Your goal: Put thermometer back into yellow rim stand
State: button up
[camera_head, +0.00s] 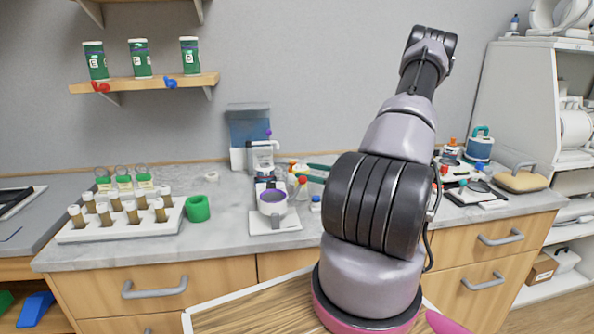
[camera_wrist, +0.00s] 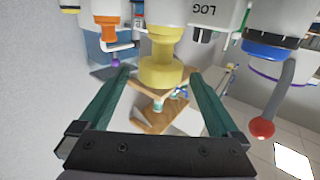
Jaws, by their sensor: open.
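My gripper (camera_wrist: 160,76) is open, with its two green fingers spread wide. In the wrist view a yellow rim part (camera_wrist: 162,68) on a white body appears between and beyond the fingers; it looks like the yellow rim stand. Nothing is visibly clamped, and I cannot tell contact. In the head view my gripper (camera_head: 312,174) is mostly hidden behind my arm, with green fingers pointing left at a small cluster (camera_head: 298,169) with yellow and red parts. I cannot clearly pick out the thermometer in either view.
A blue-rimmed white item (camera_wrist: 275,50) and a red ball on a grey rod (camera_wrist: 261,128) are close on the right in the wrist view. An orange-rimmed item (camera_wrist: 109,32) is at the left. A white device with a purple-rimmed cup (camera_head: 272,203) stands beside the cluster.

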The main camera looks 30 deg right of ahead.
jog(key=v, duration=0.6)
jog(key=shift+s, duration=0.15)
dwell(0.3)
